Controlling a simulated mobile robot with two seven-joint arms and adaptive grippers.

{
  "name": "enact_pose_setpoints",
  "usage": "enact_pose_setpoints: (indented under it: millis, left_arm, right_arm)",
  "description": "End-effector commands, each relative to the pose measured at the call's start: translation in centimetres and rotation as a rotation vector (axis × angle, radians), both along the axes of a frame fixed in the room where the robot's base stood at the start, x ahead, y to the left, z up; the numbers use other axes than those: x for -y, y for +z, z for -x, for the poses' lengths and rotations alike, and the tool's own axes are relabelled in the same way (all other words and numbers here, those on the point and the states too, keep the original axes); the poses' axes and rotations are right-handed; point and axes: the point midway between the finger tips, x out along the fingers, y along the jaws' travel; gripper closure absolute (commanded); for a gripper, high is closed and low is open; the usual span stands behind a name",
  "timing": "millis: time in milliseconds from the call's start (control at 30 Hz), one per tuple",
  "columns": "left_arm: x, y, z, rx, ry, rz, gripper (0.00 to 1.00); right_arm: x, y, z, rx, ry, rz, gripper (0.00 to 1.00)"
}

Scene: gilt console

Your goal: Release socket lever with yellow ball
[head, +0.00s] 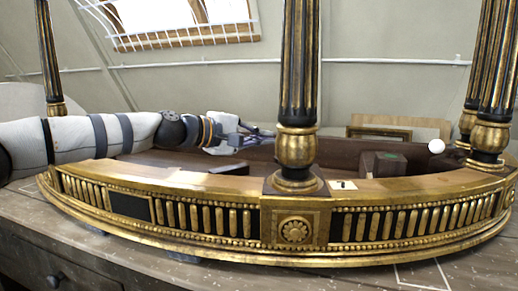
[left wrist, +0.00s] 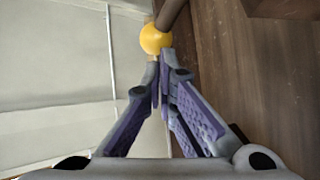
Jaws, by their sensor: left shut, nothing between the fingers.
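The yellow ball (left wrist: 155,39) shows in the left wrist view, at the end of a dark brown lever (left wrist: 172,14). My left gripper (left wrist: 160,68) is shut and empty, with its fingertips just below the ball in that view; I cannot tell whether they touch it. In the head view my left gripper (head: 262,135) lies behind the gilt console's front rail, its tips near the middle column. I cannot make out the yellow ball in the head view; the column may hide it. My right gripper is in neither view.
The curved gilt console (head: 190,187) has a black and gold column (head: 300,70) at its front middle and more at its ends. A white ball (head: 436,146) shows at the right, near a dark block (head: 383,164). A small white plate (head: 342,185) is on the rail.

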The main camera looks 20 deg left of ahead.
Motion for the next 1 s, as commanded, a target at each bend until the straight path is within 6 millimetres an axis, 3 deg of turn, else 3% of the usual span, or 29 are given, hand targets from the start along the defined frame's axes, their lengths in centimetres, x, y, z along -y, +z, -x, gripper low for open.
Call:
enact_pose_setpoints:
  millis: [400, 1000]
  left_arm:
    - [0.9, -0.1, -1.3, -0.002, 0.022, -0.001, 1.00]
    - [1.8, -0.1, -1.5, -0.002, 0.015, 0.000, 1.00]
  right_arm:
    - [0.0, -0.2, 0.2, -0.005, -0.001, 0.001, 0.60]
    - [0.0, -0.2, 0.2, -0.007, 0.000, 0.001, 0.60]
